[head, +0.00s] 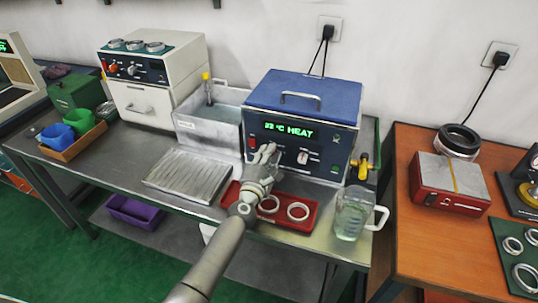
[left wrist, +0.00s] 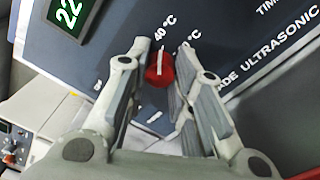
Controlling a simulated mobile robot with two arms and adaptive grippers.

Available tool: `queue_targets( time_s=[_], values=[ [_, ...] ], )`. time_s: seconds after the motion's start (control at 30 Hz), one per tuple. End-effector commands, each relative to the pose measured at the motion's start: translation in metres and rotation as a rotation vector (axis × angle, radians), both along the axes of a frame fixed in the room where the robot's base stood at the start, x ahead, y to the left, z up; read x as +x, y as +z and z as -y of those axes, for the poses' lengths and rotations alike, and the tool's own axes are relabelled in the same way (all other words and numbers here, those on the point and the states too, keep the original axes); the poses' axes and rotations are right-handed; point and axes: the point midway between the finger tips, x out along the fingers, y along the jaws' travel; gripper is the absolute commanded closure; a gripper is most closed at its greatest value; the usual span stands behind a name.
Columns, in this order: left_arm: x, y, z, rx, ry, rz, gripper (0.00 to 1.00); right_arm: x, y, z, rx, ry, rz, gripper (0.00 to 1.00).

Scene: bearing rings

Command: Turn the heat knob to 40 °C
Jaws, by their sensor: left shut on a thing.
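The blue ultrasonic cleaner (head: 302,110) stands on the steel bench, its lit green display (head: 289,131) showing a °C reading and HEAT. In the left wrist view, the red heat knob (left wrist: 160,70) has a white pointer line that points up, about at the 40 °C label (left wrist: 166,28). Another °C label (left wrist: 188,45), partly hidden by a finger, is to its right. My right gripper is not in view.
A white-pointer knob (head: 304,157) sits right of my gripper on the panel. A red tray (head: 283,223) with metal rings and a glass beaker (head: 350,213) stand in front. A ribbed metal tray (head: 188,176) lies to the left. A brass valve (head: 365,165) juts out on the right.

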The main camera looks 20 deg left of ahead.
Motion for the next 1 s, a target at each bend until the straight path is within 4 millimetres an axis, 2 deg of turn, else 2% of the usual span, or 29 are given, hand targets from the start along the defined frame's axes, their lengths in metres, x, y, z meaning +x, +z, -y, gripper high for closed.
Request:
queue_targets(
  time_s=[0.3,0.77,0.8,0.97,1.0],
  values=[
    [-0.0005,-0.0021,0.0004,0.095,-0.001,0.000,1.00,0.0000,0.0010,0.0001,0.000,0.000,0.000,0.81],
    [-0.0006,-0.0024,0.0003,0.108,-0.002,-0.001,1.00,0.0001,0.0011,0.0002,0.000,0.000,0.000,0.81],
    [-0.0006,-0.0025,0.0005,0.108,-0.002,-0.001,0.75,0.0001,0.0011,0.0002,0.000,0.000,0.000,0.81],
    [-0.0005,-0.0018,0.0002,0.107,-0.002,0.000,0.54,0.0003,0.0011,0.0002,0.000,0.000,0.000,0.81],
    [-0.0005,-0.0016,0.0002,0.107,-0.001,0.001,0.54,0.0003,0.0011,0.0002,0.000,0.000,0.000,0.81]
  ],
)
